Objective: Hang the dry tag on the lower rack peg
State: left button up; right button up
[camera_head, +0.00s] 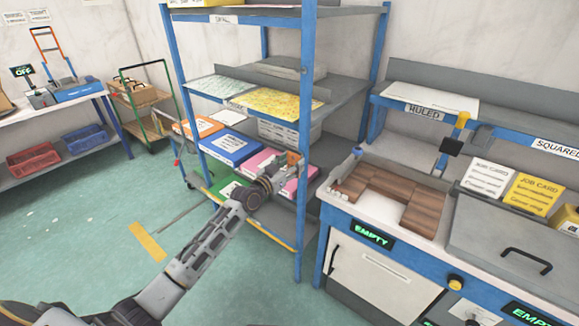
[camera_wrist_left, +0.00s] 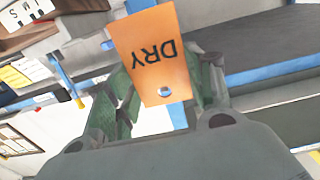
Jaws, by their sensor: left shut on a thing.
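The orange dry tag (camera_wrist_left: 148,45) shows large in the left wrist view, with its lettering upside down and a round hole near its lower end. My left gripper (camera_wrist_left: 163,88) is shut on it, with one finger on either side. In the head view my left gripper (camera_head: 287,168) is in front of the blue rack (camera_head: 305,110), near the boxes on a lower shelf. I cannot make out the lower rack peg in either view. My right gripper is not in view.
Blue, orange and pink boxes (camera_head: 233,147) lie on the rack shelf just behind my left gripper. A yellow sheet (camera_head: 275,103) is on the shelf above. A blue workbench (camera_head: 385,225) with wooden blocks stands at right. Open green floor (camera_head: 75,225) lies at left.

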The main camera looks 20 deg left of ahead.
pick_arm(q)
jog(key=shift+w+d+f, duration=0.15)
jog(key=shift+w+d, duration=0.05)
jog(key=shift+w, duration=0.4)
jog(key=shift+w+d+f+b, duration=0.2)
jog(key=shift+w+f+b, duration=0.1)
jog(key=shift+w+b, duration=0.3)
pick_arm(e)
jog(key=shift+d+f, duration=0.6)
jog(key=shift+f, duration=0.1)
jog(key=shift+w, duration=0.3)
pick_arm(q)
jog(key=o, duration=1)
jog(key=shift+c, duration=0.2)
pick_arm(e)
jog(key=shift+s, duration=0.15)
